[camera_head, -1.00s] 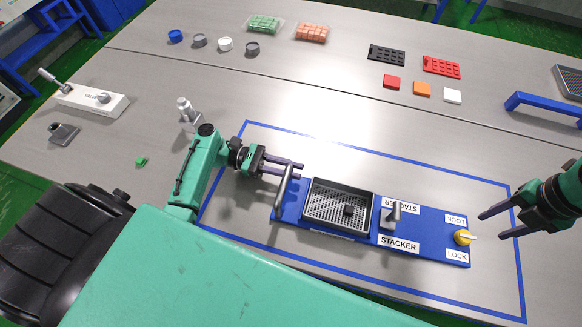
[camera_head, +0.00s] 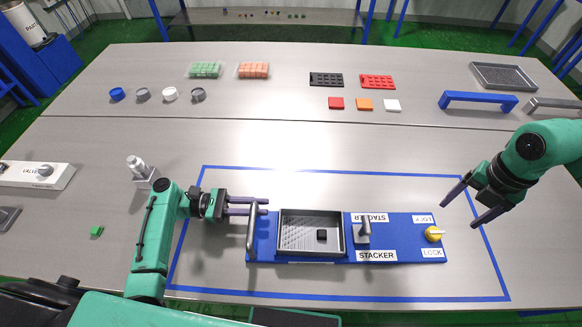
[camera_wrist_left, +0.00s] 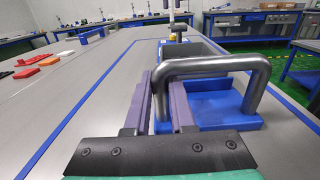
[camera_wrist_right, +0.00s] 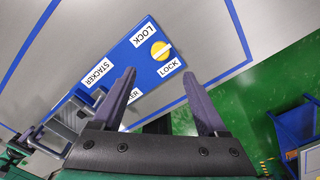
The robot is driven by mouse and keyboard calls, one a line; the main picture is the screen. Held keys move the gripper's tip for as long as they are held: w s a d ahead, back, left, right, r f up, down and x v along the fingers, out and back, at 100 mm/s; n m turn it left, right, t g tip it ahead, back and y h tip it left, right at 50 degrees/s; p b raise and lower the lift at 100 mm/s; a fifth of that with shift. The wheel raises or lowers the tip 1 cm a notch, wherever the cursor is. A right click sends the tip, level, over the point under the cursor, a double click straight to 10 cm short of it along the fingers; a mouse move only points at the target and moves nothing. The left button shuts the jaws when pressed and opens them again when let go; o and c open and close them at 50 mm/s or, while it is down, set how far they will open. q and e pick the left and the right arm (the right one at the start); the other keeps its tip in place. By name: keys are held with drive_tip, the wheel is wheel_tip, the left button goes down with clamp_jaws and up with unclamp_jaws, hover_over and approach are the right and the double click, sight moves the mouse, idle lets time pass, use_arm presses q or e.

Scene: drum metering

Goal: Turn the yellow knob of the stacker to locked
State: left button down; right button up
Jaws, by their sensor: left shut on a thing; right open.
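The stacker is a blue board (camera_head: 400,255) with a dark tray, a grey post and a metal bar handle (camera_head: 251,232) at its left end. Its yellow knob (camera_head: 433,234) is at the right end, with a white pointer aimed right between two LOCK labels. The knob also shows in the right wrist view (camera_wrist_right: 160,50). My left gripper (camera_head: 265,206) is shut on the handle, which passes between its fingers in the left wrist view (camera_wrist_left: 160,88). My right gripper (camera_head: 458,214) is open and empty, above and right of the knob, apart from it.
A small black cube (camera_head: 322,235) lies in the tray (camera_head: 341,250). The grey post (camera_head: 362,232) stands between tray and knob. A blue tape outline (camera_head: 330,173) surrounds the stacker. Caps, plates and a blue bracket (camera_head: 478,97) lie farther back. The table right of the board is clear.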

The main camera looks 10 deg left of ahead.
sight(435, 233)
wheel_tip(435, 233, down, 12)
drive_tip(key=shift+r, duration=0.15)
clamp_jaws()
